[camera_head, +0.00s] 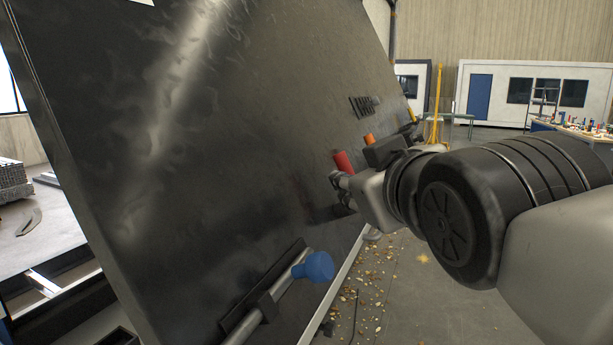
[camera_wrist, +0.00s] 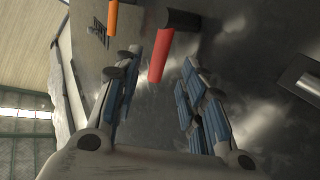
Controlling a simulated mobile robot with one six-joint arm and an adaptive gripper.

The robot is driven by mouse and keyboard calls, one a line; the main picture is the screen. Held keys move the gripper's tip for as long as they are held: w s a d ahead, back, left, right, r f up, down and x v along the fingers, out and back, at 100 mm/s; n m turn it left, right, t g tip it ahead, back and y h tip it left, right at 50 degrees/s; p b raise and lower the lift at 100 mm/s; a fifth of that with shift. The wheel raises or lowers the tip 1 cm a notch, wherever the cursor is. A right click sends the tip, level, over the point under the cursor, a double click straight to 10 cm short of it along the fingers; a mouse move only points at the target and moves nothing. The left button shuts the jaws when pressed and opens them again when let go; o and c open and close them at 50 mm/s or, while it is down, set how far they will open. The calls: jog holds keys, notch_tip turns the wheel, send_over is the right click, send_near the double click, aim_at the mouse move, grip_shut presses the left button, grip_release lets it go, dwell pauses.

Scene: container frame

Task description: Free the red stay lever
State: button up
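The red stay lever (camera_head: 344,161) shows on the dark panel (camera_head: 200,120), just beyond my gripper (camera_head: 341,190). In the wrist view the red lever (camera_wrist: 159,56) hangs from a dark holder (camera_wrist: 184,20), and its lower end lies at or just beyond the gap between the fingers. My gripper (camera_wrist: 158,92) is open, one finger on each side of that gap. I cannot tell whether either finger touches the lever. Part of the panel behind the gripper is hidden by my arm.
A blue-ended handle (camera_head: 314,267) on a rod sits low on the panel. An orange part (camera_head: 369,139) is past the red lever; it also shows in the wrist view (camera_wrist: 112,17). A slotted vent (camera_head: 364,106) is higher up. Floor with scattered leaves lies right of the panel.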

jog(key=v, duration=0.6)
jog(key=shift+s, duration=0.25)
jog(key=s+d+f+m+g, duration=0.1)
jog(key=s+f+m+g, duration=0.1)
jog(key=f, duration=0.8)
jog(key=s+d+f+m+g, duration=0.1)
jog(key=s+f+g, duration=0.4)
jog(key=f, duration=0.6)
jog(key=s+d+f+m+g+h, duration=0.1)
jog(key=s+f+m+g, duration=0.1)
jog(key=s+f, duration=0.5)
notch_tip(320, 180, down, 5)
jog(key=shift+d+r+m+g, duration=0.25)
jog(key=shift+d+m+g, duration=0.05)
jog(key=shift+g, duration=0.5)
